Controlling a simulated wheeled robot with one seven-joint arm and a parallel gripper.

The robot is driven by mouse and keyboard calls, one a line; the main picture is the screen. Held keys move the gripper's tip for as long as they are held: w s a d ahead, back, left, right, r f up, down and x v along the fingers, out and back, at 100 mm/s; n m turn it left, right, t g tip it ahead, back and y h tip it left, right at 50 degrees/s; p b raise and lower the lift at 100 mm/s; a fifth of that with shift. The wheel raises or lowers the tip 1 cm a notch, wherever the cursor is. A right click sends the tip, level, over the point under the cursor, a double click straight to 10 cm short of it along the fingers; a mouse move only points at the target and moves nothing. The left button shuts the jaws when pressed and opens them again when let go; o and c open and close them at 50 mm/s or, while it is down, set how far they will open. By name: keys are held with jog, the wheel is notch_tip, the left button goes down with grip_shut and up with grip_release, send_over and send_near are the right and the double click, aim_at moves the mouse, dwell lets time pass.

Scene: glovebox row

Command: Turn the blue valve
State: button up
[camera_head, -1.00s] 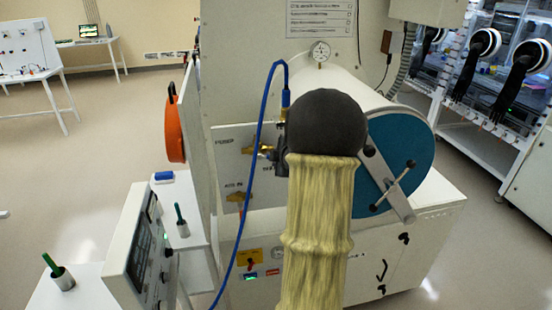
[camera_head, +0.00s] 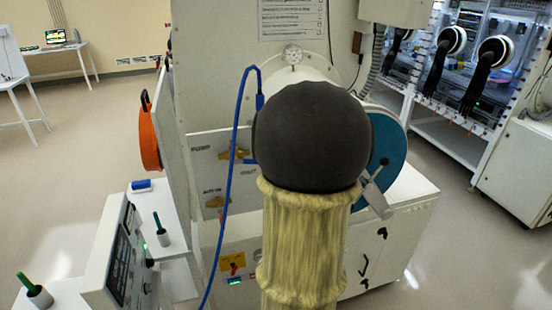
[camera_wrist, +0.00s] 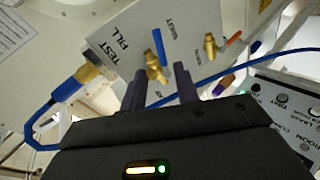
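The blue valve shows in the wrist view as a thin blue lever (camera_wrist: 158,46) on a brass body (camera_wrist: 153,68), set on a pale panel marked "TEST FILL" and "SHUT". My gripper (camera_wrist: 161,72) is open, with its two dark fingers apart and pointing at this valve. The valve lies just beyond the fingertips, and I cannot tell whether they touch it. In the head view a brass valve (camera_head: 236,154) shows on the panel at the edge of my arm, which hides my gripper.
A second brass valve with an orange lever (camera_wrist: 233,38) sits right of the blue one in the wrist view. A blue hose (camera_head: 235,150) loops in front of the panel. An orange disc-shaped door (camera_head: 149,135) and a control box (camera_head: 112,255) stand at the left.

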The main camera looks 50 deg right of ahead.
jog(key=v, duration=0.5)
jog(key=shift+s+r+p, duration=0.1)
jog(key=shift+r+p, duration=0.1)
jog(key=shift+p, duration=0.15)
jog(key=shift+a, duration=0.15)
jog(key=c, duration=0.5)
jog(key=w+a+f+m, duration=0.1)
jog(key=a, duration=0.1)
jog(key=w+a+m, duration=0.1)
jog(key=w+a, duration=0.1)
jog(key=w+a+f+m, duration=0.1)
jog(key=a, duration=0.1)
jog(key=shift+w+f+g, duration=0.2)
jog(key=shift+f+g, duration=0.15)
jog(key=shift+g, duration=0.05)
grip_shut()
jog(key=s+a+f+m+g+y, duration=0.1)
jog(key=s+a+f+m+g, duration=0.1)
jog(key=a, duration=0.6)
jog(key=s+a+f+m+g+y, duration=0.1)
jog(key=s+a+f+m+g, duration=0.2)
jog(key=a+f, duration=0.3)
jog(key=s+a+f+m+g+y, duration=0.2)
jog(key=s+a+f, duration=0.1)
jog(key=a, duration=0.9)
jog(key=shift+s+f+g, duration=0.3)
jog(key=shift+s+f, duration=0.1)
jog(key=shift+f, duration=0.4)
